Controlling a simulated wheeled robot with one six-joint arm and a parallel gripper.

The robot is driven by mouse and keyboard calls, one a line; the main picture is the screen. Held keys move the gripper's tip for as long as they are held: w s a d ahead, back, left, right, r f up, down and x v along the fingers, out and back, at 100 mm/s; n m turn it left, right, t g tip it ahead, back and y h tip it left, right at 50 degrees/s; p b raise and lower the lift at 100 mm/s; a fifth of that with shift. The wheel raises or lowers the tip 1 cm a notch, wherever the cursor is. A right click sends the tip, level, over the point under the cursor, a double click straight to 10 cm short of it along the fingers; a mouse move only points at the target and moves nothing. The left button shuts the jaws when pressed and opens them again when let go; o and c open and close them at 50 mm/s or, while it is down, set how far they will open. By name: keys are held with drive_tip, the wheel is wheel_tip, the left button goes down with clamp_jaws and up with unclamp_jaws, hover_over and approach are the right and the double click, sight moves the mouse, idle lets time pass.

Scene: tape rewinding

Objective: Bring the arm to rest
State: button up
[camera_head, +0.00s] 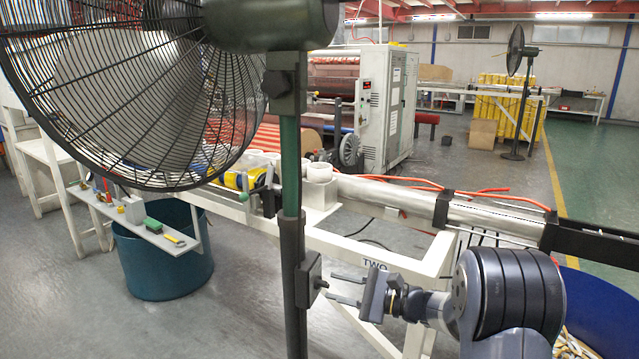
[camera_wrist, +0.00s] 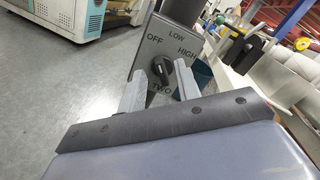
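My gripper (camera_head: 329,287) is open in the lower right of the head view, its two prongs pointing left toward the switch box (camera_head: 309,279) on the fan's pole. In the wrist view my gripper (camera_wrist: 160,72) has its fingers apart, and the black knob (camera_wrist: 162,69) shows between their tips. The switch plate (camera_wrist: 146,56) behind it reads OFF, LOW, HIGH and, lower down, TWO. I cannot tell whether the fingers touch the knob. My arm reaches in from the lower right, bent at a dark ribbed joint.
The large caged fan (camera_head: 130,90) and its upright pole (camera_head: 291,150) stand close in front. A white-framed machine with a metal roller (camera_head: 490,216) runs behind my gripper. A teal bin (camera_head: 165,262) stands at left. Open floor lies at the lower left.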

drive_tip(key=shift+x, duration=1.1)
drive_tip(key=shift+d+r, duration=0.1)
